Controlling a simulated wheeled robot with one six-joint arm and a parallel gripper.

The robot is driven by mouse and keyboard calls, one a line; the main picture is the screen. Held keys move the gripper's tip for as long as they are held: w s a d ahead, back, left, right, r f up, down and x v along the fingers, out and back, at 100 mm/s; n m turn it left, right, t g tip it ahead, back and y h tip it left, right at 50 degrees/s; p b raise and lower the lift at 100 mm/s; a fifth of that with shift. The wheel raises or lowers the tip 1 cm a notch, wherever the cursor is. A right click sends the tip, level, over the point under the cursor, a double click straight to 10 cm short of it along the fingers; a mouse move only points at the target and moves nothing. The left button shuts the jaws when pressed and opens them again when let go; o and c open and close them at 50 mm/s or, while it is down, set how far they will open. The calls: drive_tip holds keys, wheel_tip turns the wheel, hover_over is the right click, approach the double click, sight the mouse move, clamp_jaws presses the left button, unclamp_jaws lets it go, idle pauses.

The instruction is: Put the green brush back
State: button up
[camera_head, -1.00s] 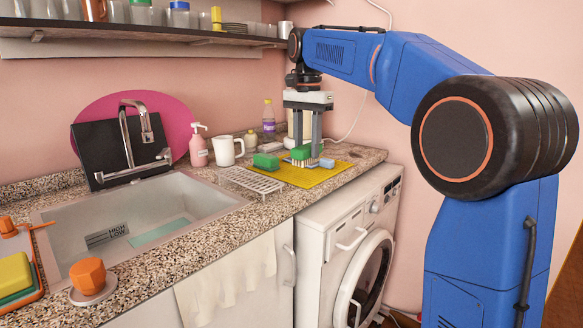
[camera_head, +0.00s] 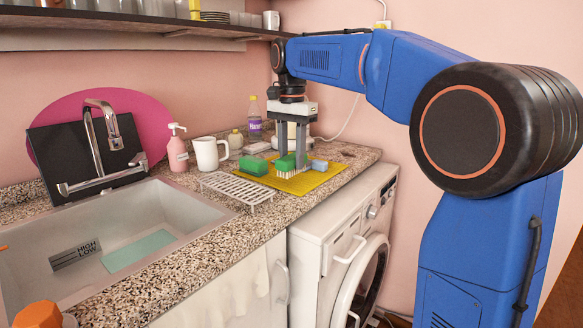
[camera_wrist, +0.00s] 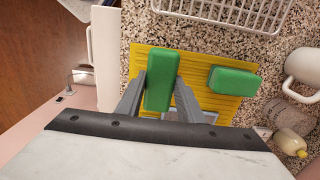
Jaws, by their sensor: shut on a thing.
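The green brush (camera_head: 286,162) has a green back and white bristles pointing down. My gripper (camera_head: 293,158) is shut on it from above, over the yellow mat (camera_head: 318,181). In the wrist view the brush (camera_wrist: 160,82) lies lengthwise between my two grey fingers (camera_wrist: 158,92). I cannot tell whether the bristles touch the mat. A second green block (camera_head: 254,165) lies at the mat's left edge, apart from the brush; it also shows in the wrist view (camera_wrist: 234,80). A small blue-grey block (camera_head: 319,165) sits just right of the brush.
A white wire rack (camera_head: 236,187) stands left of the mat, by the sink (camera_head: 110,240). Behind are a white mug (camera_head: 208,154), a pink pump bottle (camera_head: 177,152) and a purple-labelled bottle (camera_head: 254,120). A shelf (camera_head: 150,27) hangs above. A washing machine (camera_head: 345,250) stands below the counter.

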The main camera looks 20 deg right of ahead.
sight(292, 156)
drive_tip(key=shift+f, duration=1.6)
drive_tip(key=shift+f, duration=0.1)
drive_tip(key=o, duration=1.1)
wheel_tip(292, 156, up, 12)
drive_tip(key=shift+r, duration=0.15)
